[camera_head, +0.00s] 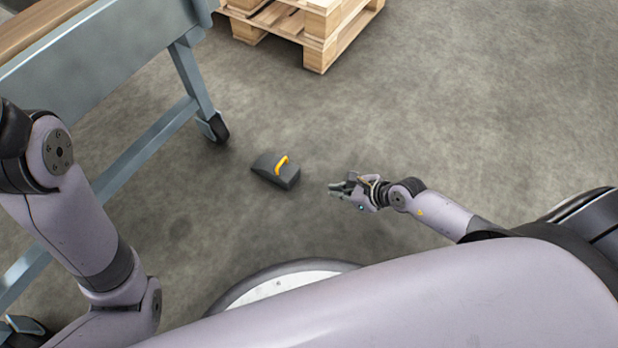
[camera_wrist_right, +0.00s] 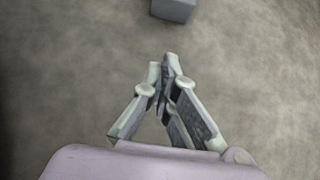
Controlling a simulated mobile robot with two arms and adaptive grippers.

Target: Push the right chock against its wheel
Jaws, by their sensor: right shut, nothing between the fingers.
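The right chock (camera_head: 274,172) is a dark grey wedge with a yellow handle on top. It lies on the floor in the head view, its low end towards the cart's caster wheel (camera_head: 217,128), with a gap of bare floor between them. My right gripper (camera_head: 338,187) is to the right of the chock, low over the floor and apart from it. Its fingers are shut and empty. In the right wrist view the fingertips (camera_wrist_right: 167,62) are together, and part of the chock (camera_wrist_right: 174,9) shows at the top edge.
A blue-grey cart frame (camera_head: 188,75) with a wooden top stands at the left. A wooden pallet stack (camera_head: 318,52) stands at the back. The floor between gripper and chock is clear.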

